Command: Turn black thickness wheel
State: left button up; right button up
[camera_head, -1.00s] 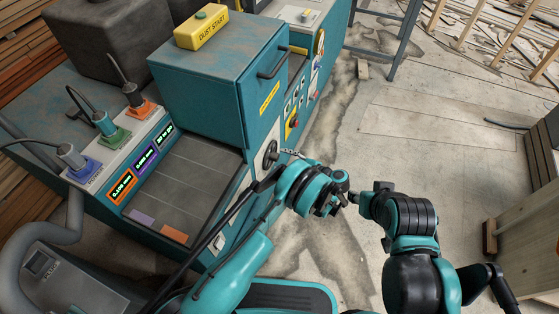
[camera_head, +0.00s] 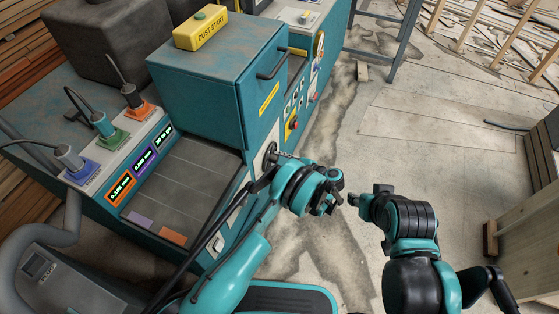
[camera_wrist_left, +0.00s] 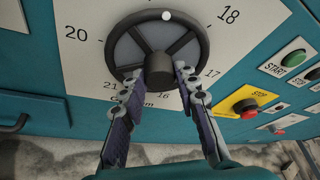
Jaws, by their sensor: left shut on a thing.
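The black thickness wheel (camera_wrist_left: 158,67) fills the upper middle of the left wrist view. It has a dark rim, spokes, a round hub and a small white knob at its top edge. Behind it is a white dial plate (camera_wrist_left: 82,12) with numbers. My left gripper (camera_wrist_left: 158,82) is shut on the wheel, its two fingers on either side of the hub at the lower rim. In the head view the wheel (camera_head: 268,157) is on the machine's side, partly hidden by my left gripper (camera_head: 277,160).
The teal machine (camera_head: 215,95) stands at the left, with a dust start box (camera_head: 201,32) on top. Right of the wheel are start and stop buttons, including a red stop button (camera_wrist_left: 249,108). Clear floor (camera_head: 440,140) lies to the right.

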pick_arm(q)
jog(key=shift+w+m+g, duration=0.1)
jog(key=shift+m+g, duration=1.5)
jog(key=shift+m, duration=0.7)
jog(key=shift+y, duration=0.3)
jog(key=o, duration=1.2)
jog(key=shift+c, duration=0.2)
jog(key=shift+d+r, duration=0.1)
jog(key=v, duration=0.7)
jog(key=shift+d, duration=0.2)
